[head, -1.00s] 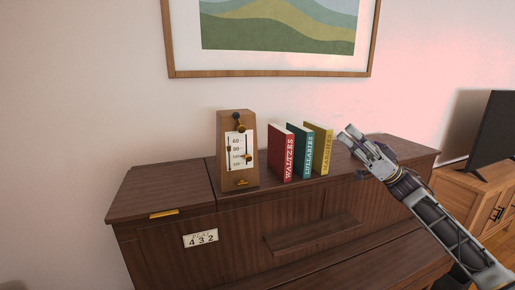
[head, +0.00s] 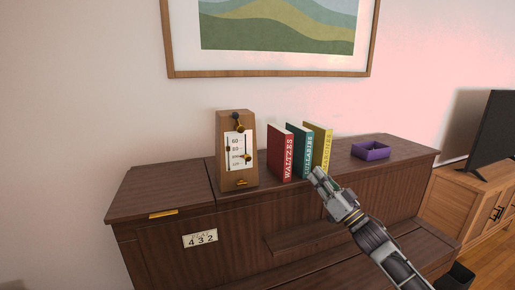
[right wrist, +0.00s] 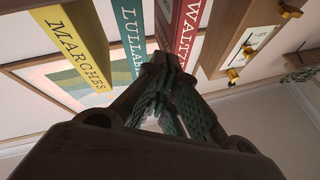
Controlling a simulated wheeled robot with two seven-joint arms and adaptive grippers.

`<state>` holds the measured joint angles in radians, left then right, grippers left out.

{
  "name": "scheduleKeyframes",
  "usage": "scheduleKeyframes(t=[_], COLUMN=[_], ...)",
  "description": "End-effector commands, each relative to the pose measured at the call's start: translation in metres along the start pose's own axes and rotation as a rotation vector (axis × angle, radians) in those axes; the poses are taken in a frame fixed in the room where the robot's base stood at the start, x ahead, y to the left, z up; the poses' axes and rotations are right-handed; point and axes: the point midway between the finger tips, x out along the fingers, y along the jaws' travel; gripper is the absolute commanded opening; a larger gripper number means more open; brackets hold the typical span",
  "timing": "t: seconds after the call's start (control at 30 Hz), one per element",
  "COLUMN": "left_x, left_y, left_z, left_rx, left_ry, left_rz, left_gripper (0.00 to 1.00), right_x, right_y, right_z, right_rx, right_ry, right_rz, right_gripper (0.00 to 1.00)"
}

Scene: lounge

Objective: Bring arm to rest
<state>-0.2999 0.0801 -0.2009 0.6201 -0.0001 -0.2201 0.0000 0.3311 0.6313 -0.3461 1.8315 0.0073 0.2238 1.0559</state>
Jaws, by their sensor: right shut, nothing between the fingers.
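My right gripper (head: 318,178) is shut and empty. In the head view it is in front of the piano, just below the books, with its arm coming in from the lower right. In the right wrist view its fingers (right wrist: 165,75) meet at the tips, with the book spines behind them. My left gripper is in neither view.
A dark wooden piano (head: 240,224) carries a metronome (head: 237,180), red (head: 282,160), teal (head: 302,160) and yellow (head: 322,135) books, and a purple open box (head: 371,151). A wooden cabinet (head: 460,190) with a dark screen (head: 495,130) stands at right.

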Motion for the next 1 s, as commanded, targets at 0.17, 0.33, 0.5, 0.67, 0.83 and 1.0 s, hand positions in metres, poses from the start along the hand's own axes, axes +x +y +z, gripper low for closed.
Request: scheduleKeyframes(t=[0.17,0.33,0.5,0.67,0.83,1.0], left_x=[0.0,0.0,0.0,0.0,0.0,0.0], left_y=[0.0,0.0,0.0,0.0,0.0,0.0], left_z=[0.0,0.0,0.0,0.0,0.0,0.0], left_rx=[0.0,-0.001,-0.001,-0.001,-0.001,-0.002], left_ry=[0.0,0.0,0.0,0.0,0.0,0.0], left_rz=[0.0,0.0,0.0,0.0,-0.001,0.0], left_gripper=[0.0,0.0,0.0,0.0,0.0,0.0], right_x=[-0.018,-0.039,-0.066,-0.096,-0.132,-0.172], right_y=[0.004,0.007,0.008,0.007,0.003,-0.004], right_z=[0.037,0.07,0.101,0.129,0.156,0.179], right_rx=[-0.019,-0.042,-0.065,-0.084,-0.101,-0.114], right_ry=[-0.077,-0.168,-0.273,-0.385,-0.516,-0.66], right_rz=[0.129,0.245,0.354,0.445,0.532,0.605], right_gripper=[0.0,0.0,0.0,0.0,0.0,0.0])
